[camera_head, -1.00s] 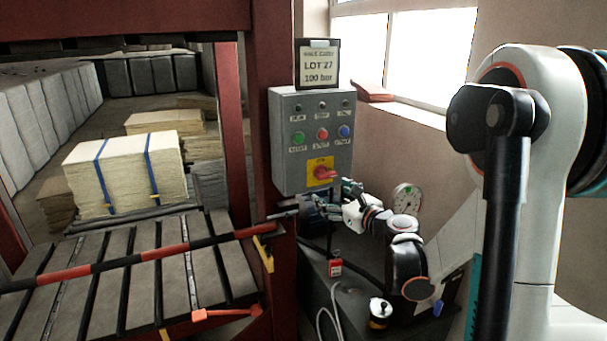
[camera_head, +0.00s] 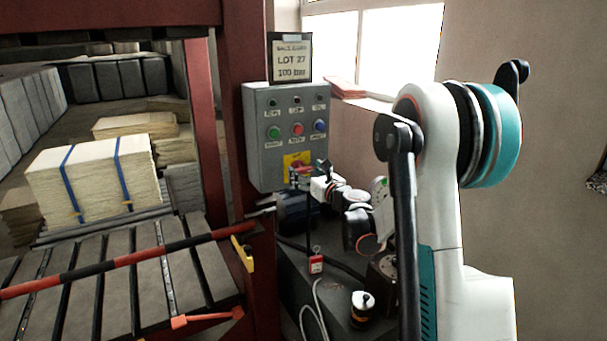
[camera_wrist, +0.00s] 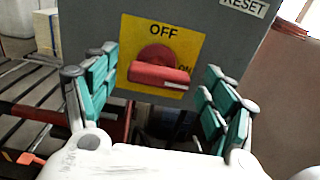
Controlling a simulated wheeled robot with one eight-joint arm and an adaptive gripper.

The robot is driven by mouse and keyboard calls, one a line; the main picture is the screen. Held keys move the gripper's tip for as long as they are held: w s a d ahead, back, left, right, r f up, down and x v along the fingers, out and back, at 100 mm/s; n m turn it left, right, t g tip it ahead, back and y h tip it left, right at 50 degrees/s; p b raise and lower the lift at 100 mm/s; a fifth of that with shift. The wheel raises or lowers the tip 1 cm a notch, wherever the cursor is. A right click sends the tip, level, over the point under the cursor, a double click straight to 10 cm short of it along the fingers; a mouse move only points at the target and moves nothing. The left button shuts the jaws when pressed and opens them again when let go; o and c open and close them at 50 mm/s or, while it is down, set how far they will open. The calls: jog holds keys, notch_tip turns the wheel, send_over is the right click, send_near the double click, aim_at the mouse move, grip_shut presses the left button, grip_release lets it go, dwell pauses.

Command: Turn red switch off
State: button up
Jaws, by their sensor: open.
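The red switch (camera_wrist: 158,68) is a rotary handle on a yellow plate (camera_wrist: 192,45) marked OFF at the top and ON at the right. In the wrist view its handle lies roughly level, with one end toward ON. In the head view the switch (camera_head: 300,169) is partly hidden by my gripper (camera_head: 307,176). The plate is low on the grey control box (camera_head: 262,165). My gripper (camera_wrist: 158,92) is open, with teal-padded fingers to the left and right of the switch. I cannot tell whether either finger touches it.
Green (camera_head: 274,132), red (camera_head: 297,129) and blue (camera_head: 320,126) buttons sit above the switch. A LOT 27 sign (camera_head: 290,60) tops the box. A red post (camera_head: 235,130) stands close left. A red padlock-like tag (camera_head: 316,264) and a small canister (camera_head: 362,308) are below.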

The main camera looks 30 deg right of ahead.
jog(key=shift+w, duration=1.1)
jog(key=c, duration=1.1)
